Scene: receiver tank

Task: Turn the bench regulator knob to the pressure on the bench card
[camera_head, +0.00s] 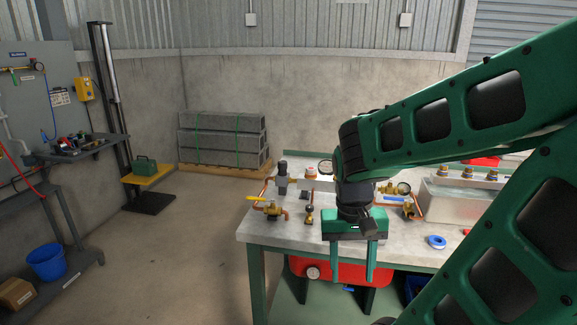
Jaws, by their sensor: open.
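My green gripper (352,276) hangs at the front edge of the grey bench (262,229), its two fingers apart, pointing down, with nothing between them. Copper piping with fittings runs along the bench to its left. A dark upright fitting (282,178) with a black top stands at the back left. A small fitting with a red and white top (310,171) stands beside it, near a round gauge (325,167) partly hidden by my arm. I cannot tell which fitting bears the regulator knob. No pressure card on the bench can be read; my arm hides part of the bench.
A yellow-handled brass valve (271,208) sits at the bench's left front. A red tank (310,268) is beneath.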

